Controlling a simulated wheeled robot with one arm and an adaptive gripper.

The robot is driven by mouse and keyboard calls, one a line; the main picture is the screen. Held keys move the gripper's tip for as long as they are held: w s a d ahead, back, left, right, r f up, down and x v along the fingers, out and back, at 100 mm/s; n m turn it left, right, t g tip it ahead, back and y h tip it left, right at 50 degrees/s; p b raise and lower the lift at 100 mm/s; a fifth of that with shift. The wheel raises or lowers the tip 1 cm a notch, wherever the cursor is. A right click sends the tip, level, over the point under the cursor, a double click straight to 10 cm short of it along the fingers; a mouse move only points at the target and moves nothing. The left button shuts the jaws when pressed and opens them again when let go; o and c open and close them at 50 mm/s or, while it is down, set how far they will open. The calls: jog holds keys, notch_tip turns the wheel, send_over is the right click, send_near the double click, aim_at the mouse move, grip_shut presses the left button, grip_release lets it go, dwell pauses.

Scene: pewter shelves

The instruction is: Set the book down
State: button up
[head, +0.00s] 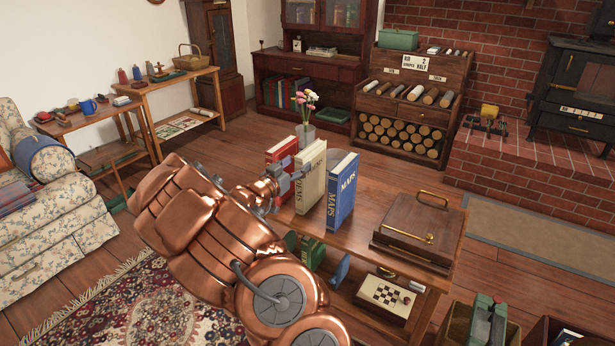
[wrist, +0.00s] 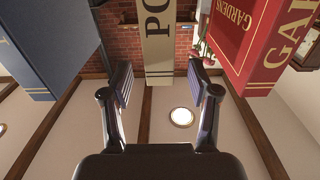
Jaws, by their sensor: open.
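The cream book (head: 311,178), with "POEMS" on its spine, stands upright on the wooden table (head: 365,240) between a red book (head: 281,154) and a blue "MAPS" book (head: 342,192). My gripper (head: 290,182) is at the spine side of the cream book, beside the red one. In the wrist view the open fingers (wrist: 160,82) lie on either side of the cream spine (wrist: 158,45), with visible gaps. I cannot tell how far they reach along the covers. The blue book (wrist: 45,45) is at left and the red "GARDENS" book (wrist: 255,40) at right.
A wooden case with brass handles (head: 418,230) takes up the table's right part. A glass vase with flowers (head: 305,125) shows behind the books. A chessboard box (head: 388,298) and green items are on the shelf below. Some bare tabletop lies between blue book and case.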

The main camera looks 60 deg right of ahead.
aim_at(311, 177)
jog(key=d+f+b, duration=0.3)
jog(key=d, duration=0.4)
jog(key=shift+w+d+f, duration=0.15)
jog(key=shift+d+f, duration=0.15)
jog(key=shift+f, duration=0.05)
dwell(0.7)
grip_shut()
dwell(0.5)
